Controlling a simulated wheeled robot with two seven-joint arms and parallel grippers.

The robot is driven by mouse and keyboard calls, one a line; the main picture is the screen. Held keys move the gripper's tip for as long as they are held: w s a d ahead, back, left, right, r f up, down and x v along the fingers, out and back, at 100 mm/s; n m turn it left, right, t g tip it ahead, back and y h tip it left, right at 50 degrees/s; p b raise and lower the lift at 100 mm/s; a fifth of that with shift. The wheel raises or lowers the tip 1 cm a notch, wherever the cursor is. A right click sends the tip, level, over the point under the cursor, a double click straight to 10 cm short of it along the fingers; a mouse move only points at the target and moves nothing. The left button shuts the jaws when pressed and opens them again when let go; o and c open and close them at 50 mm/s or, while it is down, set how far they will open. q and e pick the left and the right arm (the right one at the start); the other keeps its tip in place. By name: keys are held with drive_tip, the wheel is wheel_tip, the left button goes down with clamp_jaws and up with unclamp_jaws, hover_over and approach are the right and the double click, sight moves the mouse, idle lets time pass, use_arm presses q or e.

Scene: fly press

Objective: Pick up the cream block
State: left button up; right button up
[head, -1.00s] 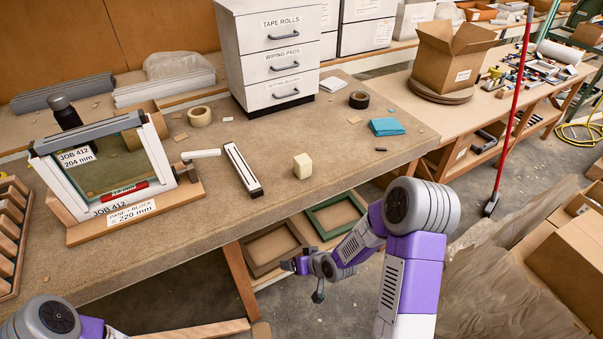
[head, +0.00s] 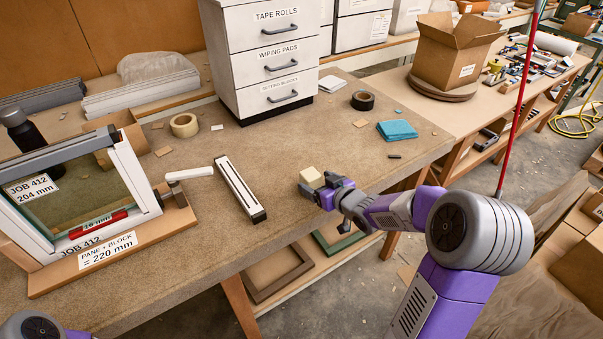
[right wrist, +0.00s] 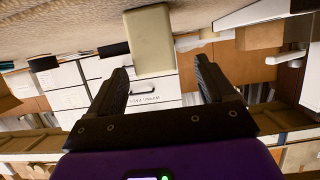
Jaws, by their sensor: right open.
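The cream block (head: 312,177) stands on the brown workbench (head: 290,140), right of the white-and-black channel strip. My right gripper (head: 318,190) is at bench height on the near side of the block and hides its lower part. In the right wrist view the cream block (right wrist: 151,40) appears just beyond the two open fingers (right wrist: 160,78), nearer the left finger. I cannot tell whether a finger touches it. Nothing shows held between the fingers. My left gripper is out of view; only part of my left arm shows at the bottom left.
The channel strip (head: 240,188) lies left of the block. A framed pane on a wooden base (head: 110,250) stands further left. A white drawer unit (head: 270,60) stands behind.

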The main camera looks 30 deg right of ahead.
sight(307, 173)
drive_tip(key=shift+w+f, duration=0.2)
drive_tip(key=shift+w, duration=0.3)
drive_tip(key=shift+w+f+b, duration=0.1)
drive_tip(key=shift+w+b, duration=0.25)
drive_tip(key=shift+w, duration=0.15)
drive_tip(key=b+x, duration=0.1)
drive_tip(key=x, duration=0.3)
drive_tip(key=shift+w+d, duration=0.15)
drive_tip(key=shift+w, duration=0.15)
drive_tip(key=c, duration=1.2)
